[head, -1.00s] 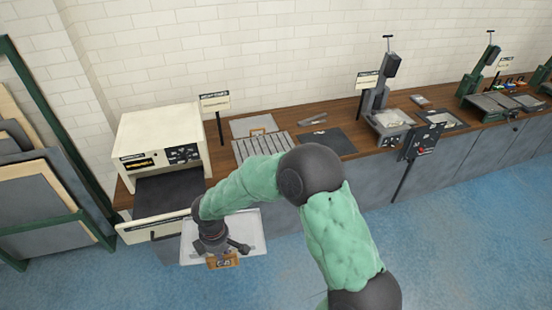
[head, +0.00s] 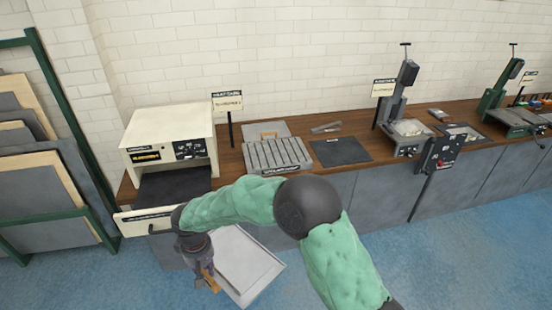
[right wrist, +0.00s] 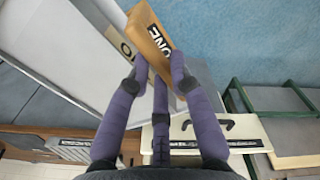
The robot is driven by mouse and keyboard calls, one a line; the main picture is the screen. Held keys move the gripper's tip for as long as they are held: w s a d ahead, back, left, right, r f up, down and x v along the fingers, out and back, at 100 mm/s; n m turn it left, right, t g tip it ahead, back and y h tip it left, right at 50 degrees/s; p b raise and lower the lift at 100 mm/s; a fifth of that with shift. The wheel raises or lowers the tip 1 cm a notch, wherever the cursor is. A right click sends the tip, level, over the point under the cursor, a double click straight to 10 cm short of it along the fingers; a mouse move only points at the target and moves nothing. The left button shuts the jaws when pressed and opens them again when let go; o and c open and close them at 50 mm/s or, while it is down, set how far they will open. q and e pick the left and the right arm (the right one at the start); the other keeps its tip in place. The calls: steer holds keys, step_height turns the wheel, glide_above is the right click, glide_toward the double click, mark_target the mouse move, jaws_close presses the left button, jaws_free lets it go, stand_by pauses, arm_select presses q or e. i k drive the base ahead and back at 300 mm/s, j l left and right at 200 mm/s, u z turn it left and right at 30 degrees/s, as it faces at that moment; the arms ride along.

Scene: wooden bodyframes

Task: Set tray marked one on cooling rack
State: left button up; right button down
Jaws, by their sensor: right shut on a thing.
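The tray (head: 247,262) is a pale, shallow metal tray with a raised rim. It hangs over the floor in front of the counter, turned at an angle in the head view. Its wooden handle (right wrist: 150,42) bears a label reading ONE in the right wrist view. My right gripper (head: 207,272) is shut on this handle; its fingers (right wrist: 158,68) close around it in the right wrist view. The cooling rack (head: 276,156) is a grey slatted stand on the counter, right of the oven, with nothing on its visible slats. My left gripper is not in view.
The cream oven (head: 168,140) stands at the counter's left end with its door (head: 138,222) down, close to my right arm. A dark mat (head: 340,151) lies right of the rack.

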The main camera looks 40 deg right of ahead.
mark_target(275, 153)
steer(key=i+l+u, duration=0.1)
steer(key=l, duration=0.65)
steer(key=i+l+u, duration=0.1)
steer(key=l, duration=0.65)
steer(key=i+l+u, duration=0.1)
steer(key=l, duration=0.45)
steer(key=i+l+u, duration=0.1)
steer(key=l, duration=0.45)
steer(key=i+l+u, duration=0.1)
steer(key=l, duration=0.45)
steer(key=i+l+u, duration=0.1)
steer(key=l, duration=0.45)
